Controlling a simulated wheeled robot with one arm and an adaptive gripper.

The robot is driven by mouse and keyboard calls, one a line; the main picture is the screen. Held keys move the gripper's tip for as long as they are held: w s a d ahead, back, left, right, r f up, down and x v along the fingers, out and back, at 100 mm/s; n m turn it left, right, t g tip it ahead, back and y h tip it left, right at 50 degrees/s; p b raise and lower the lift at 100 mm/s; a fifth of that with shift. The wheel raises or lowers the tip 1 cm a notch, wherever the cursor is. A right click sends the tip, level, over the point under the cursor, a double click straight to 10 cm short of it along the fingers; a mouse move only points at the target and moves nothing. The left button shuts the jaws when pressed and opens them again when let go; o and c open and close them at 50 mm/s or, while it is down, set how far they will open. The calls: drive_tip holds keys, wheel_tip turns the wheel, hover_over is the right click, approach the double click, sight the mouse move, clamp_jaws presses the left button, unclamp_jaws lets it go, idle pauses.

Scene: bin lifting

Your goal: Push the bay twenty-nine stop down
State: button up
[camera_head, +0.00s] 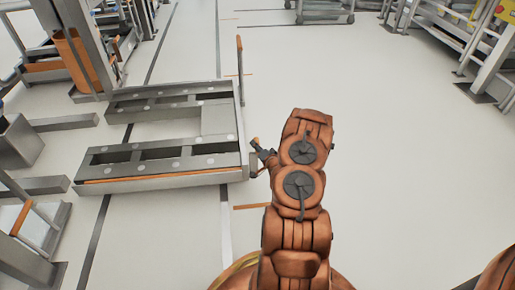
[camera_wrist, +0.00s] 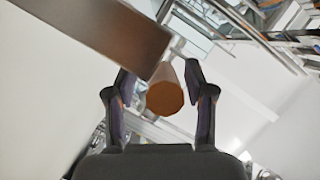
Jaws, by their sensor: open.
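A low grey metal bay frame (camera_head: 150,165) with two long slotted beams lies left of my arm in the head view. One upright stop post (camera_head: 240,75) with an orange edge stands at its far right corner. My gripper (camera_head: 257,147) is at the near right corner, beside a short upright stop piece (camera_head: 253,166). In the wrist view, a brown round peg (camera_wrist: 165,98) lies between the open fingers of my gripper (camera_wrist: 158,80). A flat brown-grey bar (camera_wrist: 100,28) meets the peg at upper left. I cannot tell whether the fingers touch the peg. No bay number is readable.
Metal racks (camera_head: 75,45) with orange panels stand at the left. A grey cart (camera_head: 325,10) is at the top, and a frame with yellow parts (camera_head: 490,50) at upper right. The pale floor (camera_head: 390,130) to the right is clear.

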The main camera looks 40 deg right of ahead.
drive_tip(key=v, duration=1.1)
drive_tip(key=shift+s, duration=0.35)
drive_tip(key=shift+a+r, duration=0.1)
idle(0.4)
